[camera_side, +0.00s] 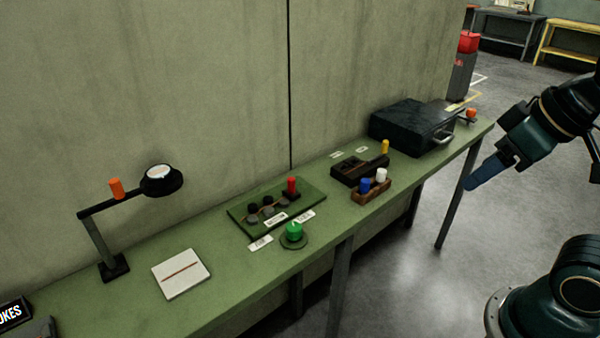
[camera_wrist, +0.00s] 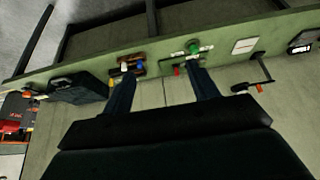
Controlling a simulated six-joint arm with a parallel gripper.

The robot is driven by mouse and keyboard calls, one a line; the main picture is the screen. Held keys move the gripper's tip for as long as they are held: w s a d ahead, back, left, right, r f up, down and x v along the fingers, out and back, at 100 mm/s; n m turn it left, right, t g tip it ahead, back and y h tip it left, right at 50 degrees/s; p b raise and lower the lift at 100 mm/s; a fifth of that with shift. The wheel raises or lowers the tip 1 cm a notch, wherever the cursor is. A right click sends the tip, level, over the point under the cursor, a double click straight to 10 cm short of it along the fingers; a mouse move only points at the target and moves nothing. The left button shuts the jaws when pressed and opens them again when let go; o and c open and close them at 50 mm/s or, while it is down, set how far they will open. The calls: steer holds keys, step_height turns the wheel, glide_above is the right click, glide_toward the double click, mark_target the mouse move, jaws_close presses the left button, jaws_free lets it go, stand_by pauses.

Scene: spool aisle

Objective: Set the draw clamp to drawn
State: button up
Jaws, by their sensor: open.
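I cannot tell for certain which fixture is the draw clamp, as the labels are too small to read. A green plate (camera_side: 243,222) carries dark round pieces and an upright red handle (camera_side: 291,186), with white labels beside it; the red handle also shows in the wrist view (camera_wrist: 177,70). A dark block (camera_side: 346,174) with a yellow handle (camera_side: 385,147) stands further right, with two small labels behind it. My gripper (camera_side: 471,186) is off the bench's right end, high and apart from both fixtures. In the wrist view its blue fingers (camera_wrist: 162,72) are spread and empty.
A green button (camera_side: 293,230) sits at the front edge. A brown holder (camera_side: 366,193) has blue and white pegs. A black case (camera_side: 405,125) stands at right, a lamp (camera_side: 160,180) and a white pad (camera_side: 181,284) at left. A wall backs the bench; open floor lies in front.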

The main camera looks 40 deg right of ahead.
steer(key=shift+c, duration=0.5)
